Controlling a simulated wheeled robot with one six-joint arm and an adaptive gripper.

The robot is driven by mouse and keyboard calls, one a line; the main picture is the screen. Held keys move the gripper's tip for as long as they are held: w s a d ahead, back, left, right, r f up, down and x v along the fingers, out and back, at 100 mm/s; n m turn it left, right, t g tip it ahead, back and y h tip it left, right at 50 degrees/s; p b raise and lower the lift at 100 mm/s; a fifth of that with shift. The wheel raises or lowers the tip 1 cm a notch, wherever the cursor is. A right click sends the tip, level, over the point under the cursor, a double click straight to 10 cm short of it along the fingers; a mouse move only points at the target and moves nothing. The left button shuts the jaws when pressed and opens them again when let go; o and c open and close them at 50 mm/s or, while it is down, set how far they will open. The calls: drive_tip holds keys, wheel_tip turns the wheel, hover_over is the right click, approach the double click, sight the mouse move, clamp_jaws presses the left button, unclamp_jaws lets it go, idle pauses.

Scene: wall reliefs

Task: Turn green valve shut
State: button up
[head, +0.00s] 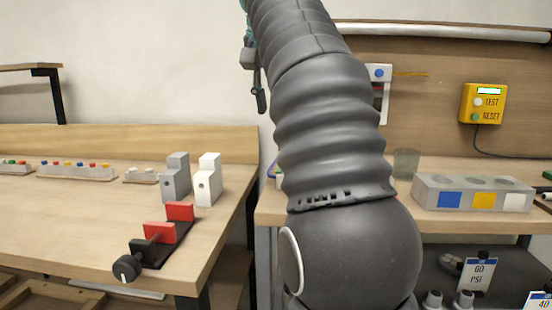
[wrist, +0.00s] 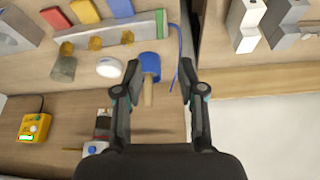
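I cannot make out a green valve in either view. My gripper (wrist: 158,78) is open in the wrist view, with its two dark fingers wide apart and nothing held. In the head view my dark ribbed arm fills the middle and hides part of the right bench. On the shelf under that bench stand grey fittings (head: 464,299) by a "60 PSI" tag (head: 478,274); another tag marked 40 (head: 538,302) is cut off at the right edge.
A yellow TEST/RESET box (head: 482,103) hangs on the right backboard. A grey block with coloured squares (head: 425,193) stands on the right bench. The left bench holds a red-and-black clamp (head: 160,238), grey (head: 176,180) and white (head: 207,182) blocks. A gap separates the benches.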

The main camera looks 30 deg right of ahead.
drive_tip(key=b+x, duration=0.2)
drive_tip(key=x, duration=1.1)
drive_tip(key=shift+d+f+b, duration=0.2)
drive_tip(key=shift+f+b, duration=0.05)
drive_tip(key=shift+b, duration=0.05)
clamp_jaws()
